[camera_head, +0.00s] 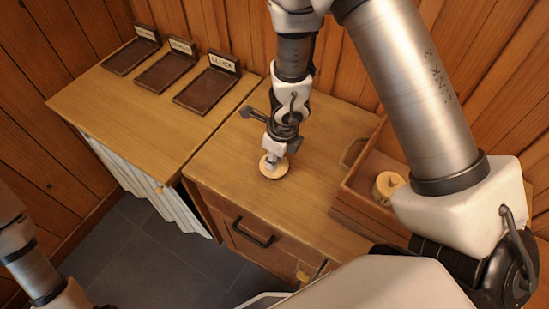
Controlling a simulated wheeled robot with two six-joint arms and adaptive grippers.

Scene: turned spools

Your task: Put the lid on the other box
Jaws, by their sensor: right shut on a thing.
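My right gripper (273,160) points down over the wooden cabinet top and is shut on a round pale wooden piece (274,170), which looks like a turned spool. The piece is at or just above the cabinet top; I cannot tell whether it touches. An open wooden box (350,187) is at the right, partly hidden by my right arm. A pale round spool (387,184) with a hole in its top sits inside it. I cannot make out a separate lid or a second box. Only part of my left arm shows at the lower left; its gripper is out of view.
Three dark trays with upright name plates stand on the left counter: a near one (206,92), a middle one (165,74) and a far one (130,57). A drawer with a dark handle (252,233) is below. Plank walls stand behind. The cabinet top around the gripper is clear.

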